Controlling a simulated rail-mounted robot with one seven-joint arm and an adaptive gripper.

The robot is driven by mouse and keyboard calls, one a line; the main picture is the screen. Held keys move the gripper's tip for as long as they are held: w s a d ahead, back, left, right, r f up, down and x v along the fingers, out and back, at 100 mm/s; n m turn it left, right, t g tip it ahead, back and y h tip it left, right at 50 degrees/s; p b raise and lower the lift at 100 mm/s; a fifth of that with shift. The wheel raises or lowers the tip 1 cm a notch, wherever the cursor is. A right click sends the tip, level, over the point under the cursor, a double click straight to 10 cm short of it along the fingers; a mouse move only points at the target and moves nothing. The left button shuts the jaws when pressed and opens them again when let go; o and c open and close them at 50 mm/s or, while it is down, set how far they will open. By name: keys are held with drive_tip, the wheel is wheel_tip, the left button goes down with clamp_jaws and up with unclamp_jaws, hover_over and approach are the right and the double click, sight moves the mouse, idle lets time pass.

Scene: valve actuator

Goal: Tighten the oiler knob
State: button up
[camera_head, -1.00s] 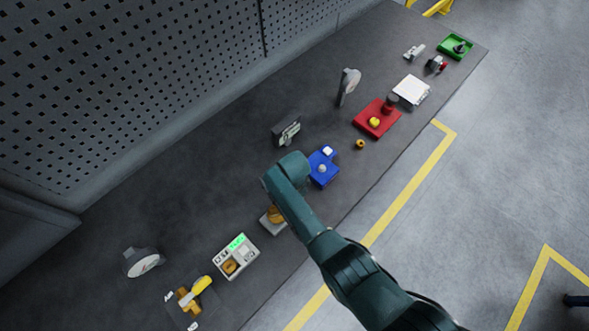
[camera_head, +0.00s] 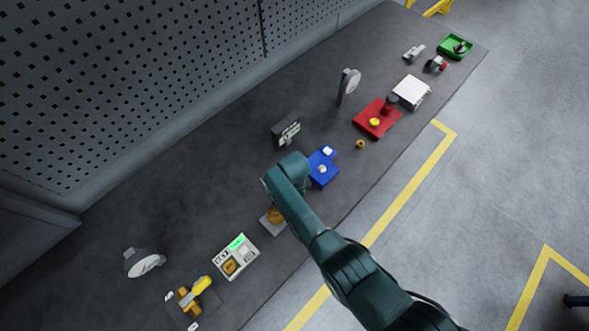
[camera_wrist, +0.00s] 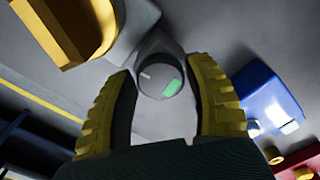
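A round grey knob (camera_wrist: 158,78) with a white mark and a green sector on its face shows in the wrist view; I take it to be the oiler knob. It sits on a grey body. My gripper (camera_wrist: 162,72) has its two yellow ridged fingers spread, one on each side of the knob, with a visible gap to each. Whether the fingertips reach down to the knob's height I cannot tell. In the head view my arm hides the gripper and the knob.
A brass part (camera_head: 275,214) on a light base stands close by and fills the wrist view's upper left (camera_wrist: 72,30). A blue block (camera_head: 321,175) is on the other side, also in the wrist view (camera_wrist: 268,95). A red tray (camera_head: 372,124) lies beyond.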

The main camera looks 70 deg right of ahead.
drive_tip(key=o, duration=0.3)
drive_tip(key=shift+r, duration=0.15)
wheel_tip(320, 180, up, 12)
drive_tip(key=shift+f, duration=0.15)
idle(0.4)
